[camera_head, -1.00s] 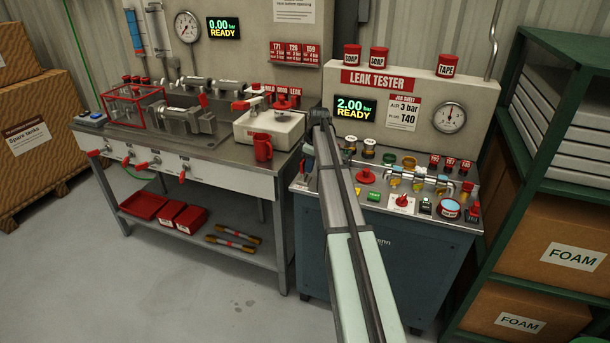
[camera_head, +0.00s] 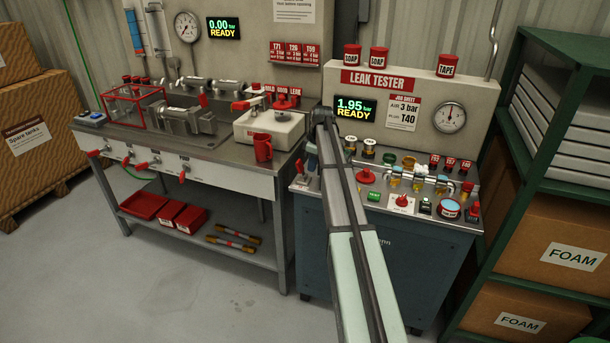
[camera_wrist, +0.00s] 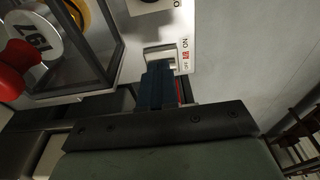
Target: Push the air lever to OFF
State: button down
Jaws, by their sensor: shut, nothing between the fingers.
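The air lever (camera_head: 300,165) is red and stands at the left front corner of the leak tester bench, beside a small white plate (camera_head: 302,184). In the wrist view its label (camera_wrist: 186,54) has ON and OFF marks, and a red strip, likely the lever (camera_wrist: 181,92), shows just right of my fingers. Most of the lever is hidden by my gripper, so I cannot tell its exact position or whether my fingers touch it. My gripper (camera_wrist: 158,82) is shut and empty, with its dark blue fingertips close to the label plate; it also shows in the head view (camera_head: 311,161).
The leak tester display (camera_head: 355,109) reads 1.95 bar READY. Knobs and small parts crowd the leak tester top (camera_head: 385,195) right of my arm. A red mug (camera_head: 262,148) stands on the left bench. A clear-sided box (camera_wrist: 90,55) is left of my fingers.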

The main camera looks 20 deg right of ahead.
notch_tip(320, 180, up, 7)
jog(key=shift+r, duration=0.15)
dwell(0.9)
jog(key=s+a+f+m, duration=0.3)
jog(key=s+a+f, duration=0.75)
jog(key=f, duration=0.25)
jog(key=s+a+f+m, duration=0.3)
jog(key=s+a+f, duration=0.6)
jog(key=a+f, duration=0.3)
jog(key=s+a+f+m, duration=0.1)
jog(key=s+a+f, duration=0.1)
jog(key=s, duration=0.3)
jog(key=s+a+f+m+g+h, duration=0.1)
jog(key=s+a+f, duration=0.1)
jog(key=s+f, duration=0.15)
jog(key=s+a+f+m, duration=0.1)
jog(key=s+a+f, duration=0.1)
jog(key=s, duration=0.4)
jog(key=s+f+g, duration=0.3)
jog(key=s+f, duration=0.7)
jog(key=s, duration=0.4)
jog(key=s+f+g, duration=0.4)
jog(key=s+f, duration=0.6)
jog(key=s, duration=0.4)
jog(key=shift+s+d+f, duration=0.25)
jog(key=shift+s+d, duration=0.05)
jog(key=shift+d, duration=0.1)
